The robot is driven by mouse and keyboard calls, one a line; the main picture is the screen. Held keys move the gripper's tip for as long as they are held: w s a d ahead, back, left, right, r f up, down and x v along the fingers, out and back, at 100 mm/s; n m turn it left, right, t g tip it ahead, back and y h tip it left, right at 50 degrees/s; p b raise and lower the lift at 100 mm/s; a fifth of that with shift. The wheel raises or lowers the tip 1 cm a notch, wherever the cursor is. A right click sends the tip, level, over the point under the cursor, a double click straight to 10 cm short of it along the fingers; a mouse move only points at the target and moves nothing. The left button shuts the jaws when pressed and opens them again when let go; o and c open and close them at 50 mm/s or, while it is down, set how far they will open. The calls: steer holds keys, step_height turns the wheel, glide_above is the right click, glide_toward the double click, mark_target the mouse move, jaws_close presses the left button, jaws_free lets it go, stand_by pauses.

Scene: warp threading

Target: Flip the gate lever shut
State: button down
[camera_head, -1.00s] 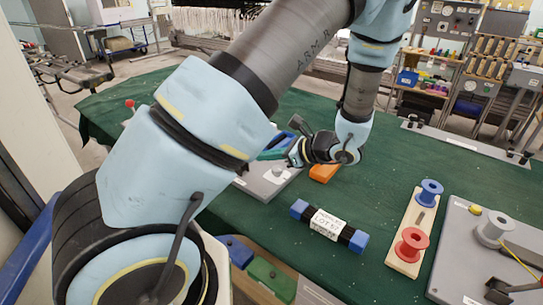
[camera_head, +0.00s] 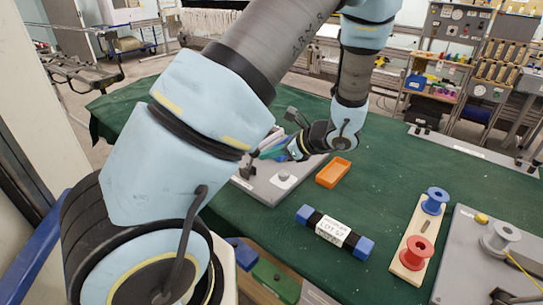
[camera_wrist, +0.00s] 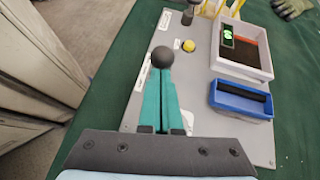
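My gripper (camera_wrist: 160,78) shows from above in the wrist view, with its two teal fingers close together and nothing clearly seen between them. A black ball knob (camera_wrist: 162,56), which looks like the end of the gate lever, shows right at the fingertips; whether they touch it I cannot tell. The lever's shaft is hidden behind the fingers. The knob is over the left part of a grey board (camera_wrist: 200,90). In the head view my gripper (camera_head: 272,152) is low over the same board (camera_head: 262,190), and my arm hides the lever.
On the board are a yellow button (camera_wrist: 189,46), a white tray (camera_wrist: 262,70) and a blue tray (camera_wrist: 243,113). An orange tray (camera_head: 333,174) stands right of my gripper. A black-and-blue labelled bar (camera_head: 335,232) and a spool holder (camera_head: 418,238) lie farther right, with bare green cloth between.

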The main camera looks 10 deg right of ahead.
steer(key=w+a+r+b, duration=0.1)
steer(key=w+a+r, duration=0.1)
steer(key=w+a, duration=0.5)
steer(key=shift+w+a+r, duration=0.15)
steer(key=shift+w+r, duration=0.05)
steer(key=shift+w, duration=0.25)
stand_by(0.4)
steer(key=shift+r, duration=0.15)
steer(key=s+d+r, duration=0.1)
steer(key=d+r, duration=0.3)
steer(key=r, duration=0.8)
steer(key=shift+p, duration=0.35)
steer(key=shift+a+r, duration=0.1)
